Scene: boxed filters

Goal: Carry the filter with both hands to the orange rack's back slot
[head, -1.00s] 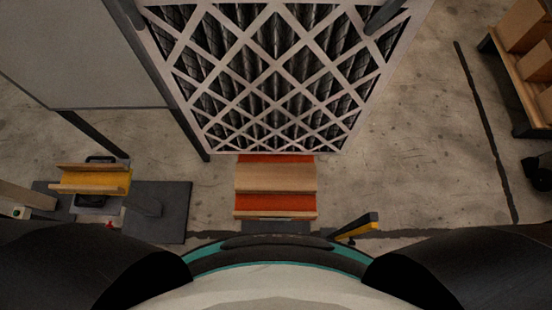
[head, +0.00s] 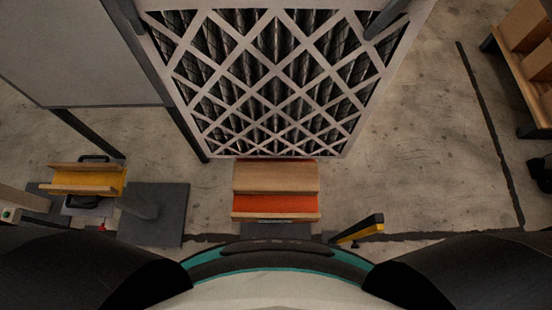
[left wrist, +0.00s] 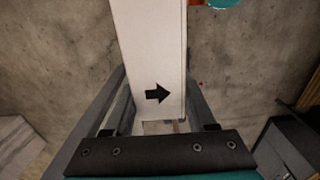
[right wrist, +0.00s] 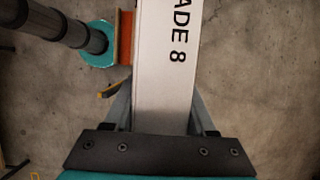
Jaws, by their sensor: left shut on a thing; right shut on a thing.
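The filter (head: 238,68) is a large pleated panel with a white lattice face and a pale frame. In the head view it hangs upright between my arms, its lower edge just over the back of the orange rack (head: 277,204). The rack has orange slots and wooden bars; its back part is mostly hidden by the filter. My left gripper (left wrist: 157,82) is shut on one white side edge, marked with a black arrow. My right gripper (right wrist: 163,86) is shut on the other side edge, which bears printed letters. I cannot tell whether the filter touches the rack.
A yellow rack (head: 88,180) with wooden bars stands on a dark base at left. A grey panel (head: 80,50) on dark legs is close to the filter's left side. A shelf with cardboard boxes (head: 525,25) is at far right. Floor right of the rack is mostly clear.

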